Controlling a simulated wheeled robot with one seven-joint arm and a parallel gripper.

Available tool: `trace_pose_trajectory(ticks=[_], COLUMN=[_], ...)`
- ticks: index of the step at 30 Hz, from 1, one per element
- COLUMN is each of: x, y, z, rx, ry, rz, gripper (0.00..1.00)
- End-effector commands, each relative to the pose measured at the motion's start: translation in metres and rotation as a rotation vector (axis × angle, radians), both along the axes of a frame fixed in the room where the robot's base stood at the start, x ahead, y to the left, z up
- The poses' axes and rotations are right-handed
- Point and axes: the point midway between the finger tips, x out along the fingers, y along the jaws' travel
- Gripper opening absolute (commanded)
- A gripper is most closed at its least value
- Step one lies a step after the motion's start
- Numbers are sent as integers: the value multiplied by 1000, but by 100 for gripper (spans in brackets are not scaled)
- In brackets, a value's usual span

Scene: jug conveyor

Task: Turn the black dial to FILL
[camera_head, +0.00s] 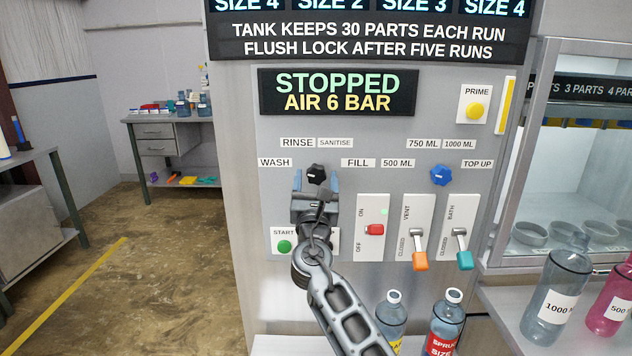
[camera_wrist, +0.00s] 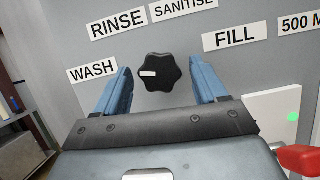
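The black lobed dial (camera_head: 316,173) is on the grey machine panel, among the labels WASH (camera_head: 275,162), RINSE (camera_head: 297,142), SANITISE (camera_head: 335,142) and FILL (camera_head: 357,162). In the wrist view, the dial (camera_wrist: 165,84) has a white mark on its left side, toward the WASH label (camera_wrist: 92,69). The FILL label (camera_wrist: 235,34) is to its upper right. My gripper (camera_head: 316,181) is open in front of the panel, one blue finger on each side of the dial. The wrist view shows gaps between the dial and both fingers (camera_wrist: 161,72).
A blue dial (camera_head: 441,175) is to the right. A red switch (camera_head: 375,229), orange lever (camera_head: 420,260) and teal lever (camera_head: 465,259) sit below right. The green START button (camera_head: 284,246) is below left of my gripper. A display (camera_head: 338,92) reads STOPPED, AIR 6 BAR. Bottles (camera_head: 445,325) stand below.

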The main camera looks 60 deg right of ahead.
Motion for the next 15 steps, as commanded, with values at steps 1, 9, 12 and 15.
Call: trace_pose_trajectory(ticks=[1, 9, 12, 15], x=[0, 0, 0, 0], y=[0, 0, 0, 0], z=[0, 0, 0, 0], rx=[0, 0, 0, 0], ry=[0, 0, 0, 0], rz=[0, 0, 0, 0], gripper=[66, 40, 31, 21])
